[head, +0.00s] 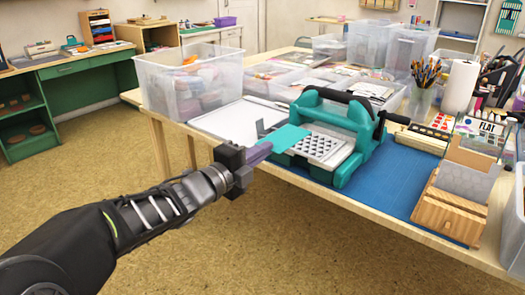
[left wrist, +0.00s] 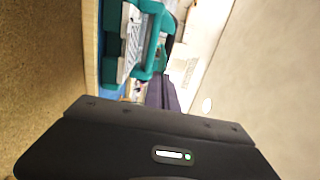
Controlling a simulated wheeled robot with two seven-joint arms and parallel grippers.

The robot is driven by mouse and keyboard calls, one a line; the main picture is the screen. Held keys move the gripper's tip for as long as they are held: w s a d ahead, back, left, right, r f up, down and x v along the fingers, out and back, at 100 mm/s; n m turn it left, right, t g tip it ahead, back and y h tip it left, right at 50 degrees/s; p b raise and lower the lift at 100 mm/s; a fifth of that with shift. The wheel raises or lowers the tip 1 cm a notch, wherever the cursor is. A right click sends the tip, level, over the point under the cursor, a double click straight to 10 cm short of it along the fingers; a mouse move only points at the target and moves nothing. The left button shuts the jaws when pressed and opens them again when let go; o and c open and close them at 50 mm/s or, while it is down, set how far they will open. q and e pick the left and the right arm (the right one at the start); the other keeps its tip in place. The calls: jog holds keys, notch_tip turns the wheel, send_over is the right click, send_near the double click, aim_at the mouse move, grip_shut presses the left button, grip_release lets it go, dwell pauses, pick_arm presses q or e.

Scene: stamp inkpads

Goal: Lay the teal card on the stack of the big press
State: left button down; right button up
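The teal card (head: 284,138) is a flat piece held at its near-left end by my left gripper (head: 265,149). The gripper's grey-purple fingers look shut on it; they also show in the left wrist view (left wrist: 165,92). The big press (head: 350,130) is teal with a black roller handle and stands on a blue mat. Its stack (head: 318,152) is a pale plate with a dark triangle pattern, sticking out of the press's near-left side. The card is at the left edge of the stack, partly overlapping it in the head view; whether they touch I cannot tell. My right gripper is not in view.
A clear bin (head: 190,85) stands at the table's left corner, with a white sheet (head: 220,120) beside it. A wooden box (head: 448,213) stands right of the press on the blue mat (head: 385,183). Clear bins fill the back. The mat's front is free.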

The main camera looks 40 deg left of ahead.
aim_at(288, 135)
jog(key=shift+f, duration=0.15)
